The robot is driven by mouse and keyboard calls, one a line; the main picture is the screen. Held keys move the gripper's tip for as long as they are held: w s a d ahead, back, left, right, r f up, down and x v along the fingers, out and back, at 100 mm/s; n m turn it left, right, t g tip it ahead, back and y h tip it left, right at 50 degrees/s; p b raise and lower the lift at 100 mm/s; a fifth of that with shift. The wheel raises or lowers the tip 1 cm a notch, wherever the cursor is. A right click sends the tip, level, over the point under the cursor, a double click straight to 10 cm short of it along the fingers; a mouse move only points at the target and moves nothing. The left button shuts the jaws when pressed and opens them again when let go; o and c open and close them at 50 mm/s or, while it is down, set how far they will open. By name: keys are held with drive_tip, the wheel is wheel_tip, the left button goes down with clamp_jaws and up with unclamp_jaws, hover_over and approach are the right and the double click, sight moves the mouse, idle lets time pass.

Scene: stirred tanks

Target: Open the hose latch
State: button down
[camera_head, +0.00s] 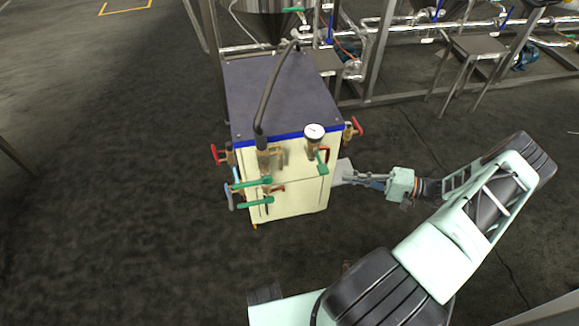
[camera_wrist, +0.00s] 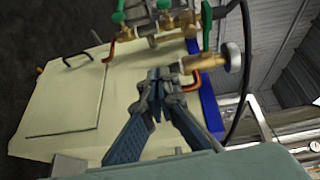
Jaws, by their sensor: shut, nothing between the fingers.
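A dark hose (camera_head: 268,92) runs down over the front edge of the cabinet to a fitting (camera_head: 263,144) on its front. The hose also shows as a black curve in the wrist view (camera_wrist: 246,60). I cannot clearly tell the latch apart from the crowded fittings. My gripper (camera_head: 346,176) is at the cabinet's right side in the head view. In the wrist view my gripper (camera_wrist: 158,76) has its fingertips together, empty, in front of the cabinet face. A red lever (camera_wrist: 193,84) lies just right of the tips; contact cannot be told.
The cream cabinet (camera_head: 300,195) has a dark top. A pressure gauge (camera_head: 314,132) and green handles (camera_head: 252,184) stick out from its front. Red handles (camera_head: 356,126) stand at its sides. Steel frames and a tank (camera_head: 268,15) are behind. The floor (camera_head: 130,200) on the left is clear.

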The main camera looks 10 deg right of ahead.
drive_tip(key=shift+s+d+f+m+t, duration=0.1)
drive_tip(key=shift+s+d+m+t, duration=0.05)
drive_tip(key=shift+m+t, duration=0.3)
drive_tip(key=b+x, duration=0.2)
drive_tip(key=x, duration=1.8)
drive_tip(key=shift+s+m+p, duration=0.35)
drive_tip(key=shift+p, duration=0.15)
drive_tip(key=shift+s+r+g+h+p, duration=0.2)
drive_tip(key=shift+s+p, duration=0.25)
drive_tip(key=shift+s, duration=0.4)
drive_tip(key=shift+s+r+g+h+p, duration=0.1)
drive_tip(key=shift+s+r+p, duration=0.25)
drive_tip(key=shift+s, duration=0.55)
